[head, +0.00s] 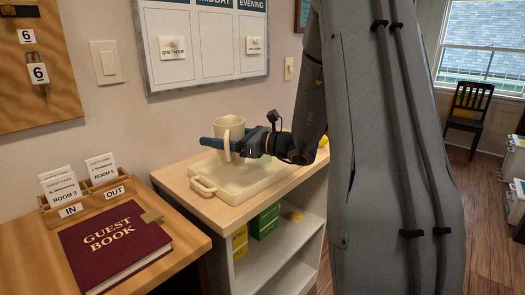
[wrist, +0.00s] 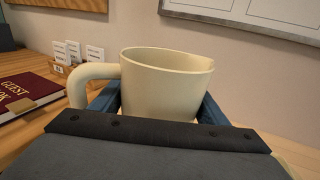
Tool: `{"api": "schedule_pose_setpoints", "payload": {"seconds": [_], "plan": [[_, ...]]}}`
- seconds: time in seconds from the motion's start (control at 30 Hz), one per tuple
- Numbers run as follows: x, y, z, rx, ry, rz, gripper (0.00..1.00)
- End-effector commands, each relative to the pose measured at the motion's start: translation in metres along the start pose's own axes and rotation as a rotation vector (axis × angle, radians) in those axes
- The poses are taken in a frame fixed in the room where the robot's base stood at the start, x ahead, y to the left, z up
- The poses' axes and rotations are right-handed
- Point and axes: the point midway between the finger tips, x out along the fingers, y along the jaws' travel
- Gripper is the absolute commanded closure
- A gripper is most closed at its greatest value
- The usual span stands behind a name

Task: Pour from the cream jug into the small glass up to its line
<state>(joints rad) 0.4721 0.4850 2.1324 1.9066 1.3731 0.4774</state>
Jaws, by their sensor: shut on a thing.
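The cream jug (head: 229,128) is upright above the cream tray (head: 225,191) on the shelf unit; I cannot tell whether its base touches the tray. My gripper (head: 229,146) is shut on the jug, with blue fingers on either side of its body. In the wrist view the jug (wrist: 165,85) fills the middle, its handle to the left and its spout to the upper right. What the jug holds is not visible. I cannot make out the small glass in either view; my gripper and arm hide part of the tray.
A guest book (head: 115,246) and a wooden card holder (head: 98,198) are on the desk at left. A shelf unit (head: 190,205) bears the tray, with green and yellow boxes (head: 264,221) below. A wall board (head: 203,40) hangs behind. My arm blocks the right side.

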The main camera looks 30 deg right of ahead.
Motion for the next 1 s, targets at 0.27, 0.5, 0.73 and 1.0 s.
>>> {"api": "schedule_pose_setpoints", "payload": {"seconds": [0.27, 0.5, 0.73, 1.0], "plan": [[-0.023, -0.023, -0.021, 0.001, -0.003, -0.150, 0.93], [-0.044, -0.036, -0.035, 0.009, -0.006, -0.262, 0.93], [-0.055, -0.042, -0.041, 0.015, -0.007, -0.319, 0.93], [-0.057, -0.042, -0.040, 0.016, -0.007, -0.328, 0.93]]}}
